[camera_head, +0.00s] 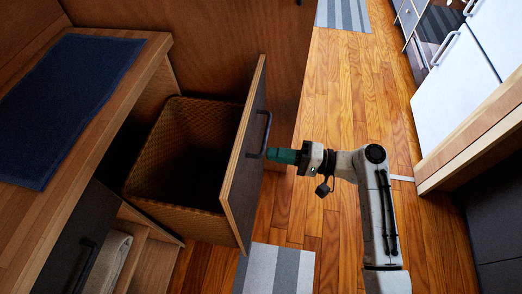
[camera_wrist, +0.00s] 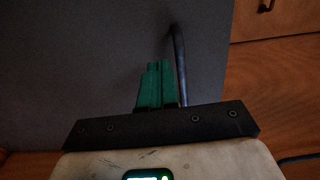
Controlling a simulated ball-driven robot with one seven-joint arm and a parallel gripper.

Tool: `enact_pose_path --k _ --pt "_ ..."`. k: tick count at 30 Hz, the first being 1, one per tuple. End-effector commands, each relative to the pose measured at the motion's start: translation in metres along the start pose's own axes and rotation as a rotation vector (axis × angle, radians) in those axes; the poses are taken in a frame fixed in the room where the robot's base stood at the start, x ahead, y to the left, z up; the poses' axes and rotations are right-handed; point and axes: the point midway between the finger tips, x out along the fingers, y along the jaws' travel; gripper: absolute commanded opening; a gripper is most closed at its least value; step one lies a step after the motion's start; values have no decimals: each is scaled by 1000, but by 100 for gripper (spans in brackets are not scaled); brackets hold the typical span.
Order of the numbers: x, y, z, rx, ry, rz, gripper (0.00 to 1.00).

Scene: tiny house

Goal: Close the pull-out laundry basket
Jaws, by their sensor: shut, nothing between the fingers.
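The pull-out laundry basket (camera_head: 170,210) is a woven tan bin behind a dark front panel with a wooden edge (camera_head: 232,205). It stands pulled out from under the wooden bench, and its inside looks dark and empty. The dark bar handle (camera_head: 266,135) is on the panel's outer face; it also shows in the wrist view (camera_wrist: 180,65). My gripper (camera_head: 272,155) has green fingers, which are shut and empty. They point at the outer face of the panel, beside the handle. In the wrist view the fingers (camera_wrist: 155,85) are close to the grey panel; I cannot tell whether they touch.
A blue mat (camera_head: 65,100) lies on the wooden bench top. A lower compartment holds a rolled towel (camera_head: 108,262) beside another dark panel (camera_head: 70,255). Striped rugs (camera_head: 275,268) lie on the wood floor. White cabinets (camera_head: 455,90) stand at the right.

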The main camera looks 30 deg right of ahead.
Motion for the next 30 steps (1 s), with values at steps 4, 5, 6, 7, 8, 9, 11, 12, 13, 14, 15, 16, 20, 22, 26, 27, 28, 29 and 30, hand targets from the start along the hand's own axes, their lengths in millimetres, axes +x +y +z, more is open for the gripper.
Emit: enact_pose_path --k 4,5,6,7,8,9,11,12,13,14,15,16,20,22,26,27,28,29,30 --pt "24 0 1 0 -3 0 0" --pt "28 0 1 0 -4 0 0" --pt "32 0 1 0 -3 1 0" --pt "35 0 0 0 -2 1 0" --pt "37 0 0 0 -2 1 0" --pt "39 0 0 0 -2 1 0" --pt "42 0 0 0 -1 1 0" --pt "43 0 0 0 -1 0 0" --pt "43 0 0 0 0 0 0" --pt "44 0 0 0 0 0 0" --pt "44 0 0 0 0 0 0" --pt "44 0 0 0 0 0 0" --pt "44 0 0 0 0 0 0" --pt "44 0 0 0 0 0 0" --pt "46 0 0 0 -1 0 0" --pt "49 0 0 0 -2 0 0" --pt "51 0 0 0 -2 0 0" --pt "54 0 1 -1 -4 0 0" --pt "59 0 1 -1 -4 0 0"
